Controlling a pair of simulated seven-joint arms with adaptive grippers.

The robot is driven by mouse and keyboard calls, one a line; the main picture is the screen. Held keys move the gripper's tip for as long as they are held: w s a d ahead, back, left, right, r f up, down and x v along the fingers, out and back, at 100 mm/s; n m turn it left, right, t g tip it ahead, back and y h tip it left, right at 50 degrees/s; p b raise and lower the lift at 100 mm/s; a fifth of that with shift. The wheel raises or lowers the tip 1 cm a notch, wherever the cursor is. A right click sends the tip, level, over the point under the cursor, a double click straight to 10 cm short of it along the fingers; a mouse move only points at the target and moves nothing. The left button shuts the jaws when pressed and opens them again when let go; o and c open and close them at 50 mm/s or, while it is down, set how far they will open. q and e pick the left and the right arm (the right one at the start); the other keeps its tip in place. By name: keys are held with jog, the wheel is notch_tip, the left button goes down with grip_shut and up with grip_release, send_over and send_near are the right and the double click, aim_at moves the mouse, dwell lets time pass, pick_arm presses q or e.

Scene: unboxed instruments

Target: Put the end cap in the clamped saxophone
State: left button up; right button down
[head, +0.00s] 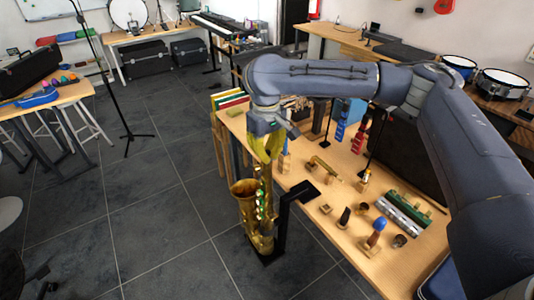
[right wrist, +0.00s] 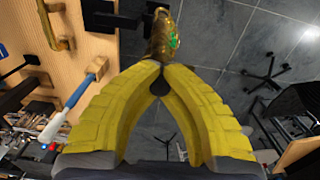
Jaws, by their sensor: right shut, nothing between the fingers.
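The brass saxophone (head: 248,207) stands upright at the table's near edge, its bell open upward, beside a black clamp stand (head: 290,200). It also shows in the right wrist view (right wrist: 163,35), just beyond the fingertips. My right gripper (head: 266,157), with yellow fingers, points down right above the saxophone's top. Its fingers meet at the tips and are shut on nothing. A small dark rounded shape (right wrist: 159,84) shows below the fingertips in the wrist view; I cannot tell whether it is the end cap. I cannot single out the end cap elsewhere. My left gripper is out of view.
Open dark floor (head: 150,215) lies to the left.

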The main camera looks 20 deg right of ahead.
jog(key=shift+f, duration=0.1)
dwell(0.3)
jog(key=c, duration=1.3)
grip_release()
jog(key=shift+r, duration=3.05)
